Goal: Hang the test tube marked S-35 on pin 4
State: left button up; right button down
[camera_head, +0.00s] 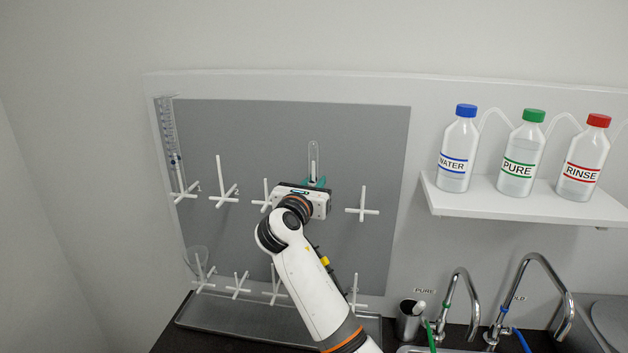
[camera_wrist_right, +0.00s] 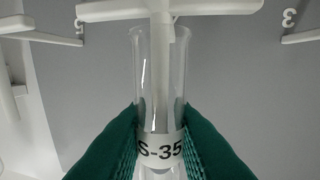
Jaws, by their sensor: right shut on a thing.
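The test tube marked S-35 (camera_wrist_right: 158,100) is clear glass with a white label. My right gripper (camera_wrist_right: 160,148) is shut on it near the label with green fingertips. In the head view the tube (camera_head: 314,155) is upside down, rounded end up, above my right gripper (camera_head: 316,183). In the wrist view the white pin (camera_wrist_right: 161,32) between numbers 5 and 3 lies within the tube's outline and appears to run up inside it. The tube's mouth is just short of the crossbar (camera_wrist_right: 165,8). My gripper hides this pin's base in the head view. My left gripper is not in view.
Neighbouring pins stand left (camera_head: 268,196) and right (camera_head: 362,210) of my gripper on the grey board (camera_head: 380,140). Glassware hangs at the board's left (camera_head: 168,130). A lower pin row and tray (camera_head: 230,325) lie below. A bottle shelf (camera_head: 520,209) and taps are right.

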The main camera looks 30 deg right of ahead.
jog(key=shift+f, duration=0.25)
jog(key=c, duration=1.2)
grip_release()
jog(key=b+v, duration=0.3)
jog(key=v, duration=0.9)
jog(key=shift+b, duration=0.4)
jog(key=shift+r, duration=0.1)
